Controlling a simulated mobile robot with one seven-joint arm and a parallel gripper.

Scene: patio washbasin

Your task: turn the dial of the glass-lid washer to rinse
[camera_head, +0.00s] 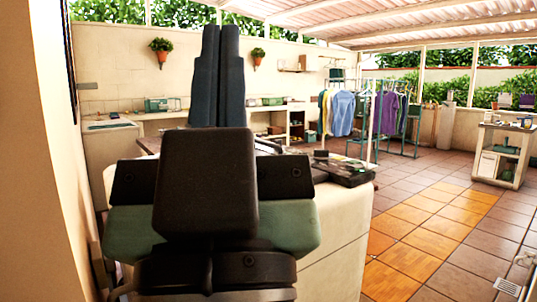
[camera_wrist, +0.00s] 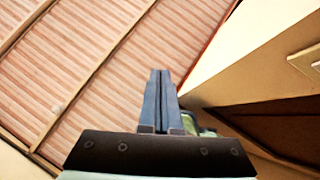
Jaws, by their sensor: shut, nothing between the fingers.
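My gripper (camera_head: 221,30) stands large in the middle of the head view, its two blue-grey fingers upright and pressed together with nothing between them. In the wrist view my gripper (camera_wrist: 161,74) is also shut and points up at the roof. A cream, rounded cabinet (camera_head: 335,240), which looks like the washer, stands behind and to the right of my gripper. Its top has a dark panel (camera_head: 345,169) at the right end. My gripper and wrist hide most of its top. I cannot make out the dial or its setting. The fingers touch nothing visible.
A wall (camera_head: 45,150) stands close on the left. A counter (camera_head: 292,108) runs along the back wall. A clothes rack (camera_head: 378,110) with hanging garments and a small cart (camera_head: 500,160) stand farther right. The tiled floor (camera_head: 430,215) on the right is largely clear.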

